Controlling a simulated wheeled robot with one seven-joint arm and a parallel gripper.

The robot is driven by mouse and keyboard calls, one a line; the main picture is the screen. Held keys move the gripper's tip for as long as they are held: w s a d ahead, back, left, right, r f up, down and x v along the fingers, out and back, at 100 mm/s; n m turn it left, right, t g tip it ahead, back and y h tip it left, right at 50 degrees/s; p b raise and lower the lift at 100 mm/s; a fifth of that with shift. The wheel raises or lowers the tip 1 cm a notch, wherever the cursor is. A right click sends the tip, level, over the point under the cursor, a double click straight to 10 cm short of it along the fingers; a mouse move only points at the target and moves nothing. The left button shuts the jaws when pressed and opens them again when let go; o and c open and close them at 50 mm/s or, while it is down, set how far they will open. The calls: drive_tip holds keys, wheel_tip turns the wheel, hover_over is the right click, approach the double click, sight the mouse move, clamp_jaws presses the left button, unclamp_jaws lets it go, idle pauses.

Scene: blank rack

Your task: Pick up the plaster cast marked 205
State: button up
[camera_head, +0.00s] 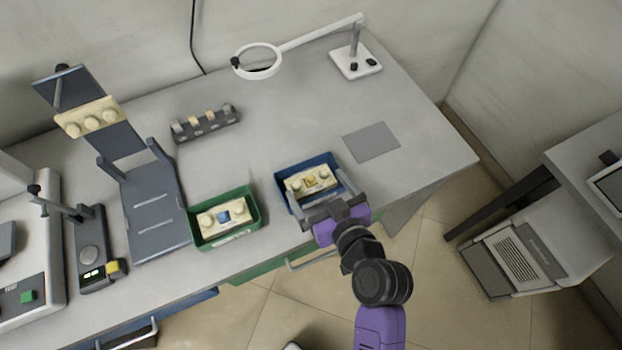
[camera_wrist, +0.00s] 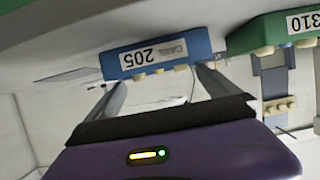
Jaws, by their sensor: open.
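A cream plaster cast (camera_head: 305,184) with rounded bumps lies in a blue tray (camera_head: 316,158) near the front edge of the bench. In the wrist view, which is upside down, the tray (camera_wrist: 194,43) has a white label reading 205. The bumps of the cast (camera_wrist: 163,73) show past its rim. My gripper (camera_head: 318,184) is open. Its two fingers reach over the tray, one toward each end of the cast, with nothing held between them. In the wrist view the fingers (camera_wrist: 160,77) spread toward the tray's two ends. Contact with the cast cannot be told.
A green tray (camera_head: 257,207), labelled 310 in the wrist view (camera_wrist: 302,22), holds another cast just left. A dark stand (camera_head: 155,215), a small rack (camera_head: 206,125) and a magnifier lamp (camera_head: 355,62) stand around.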

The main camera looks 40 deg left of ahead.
drive_tip(key=shift+x, duration=1.1)
drive_tip(key=c, duration=1.4)
drive_tip(key=shift+r, duration=0.15)
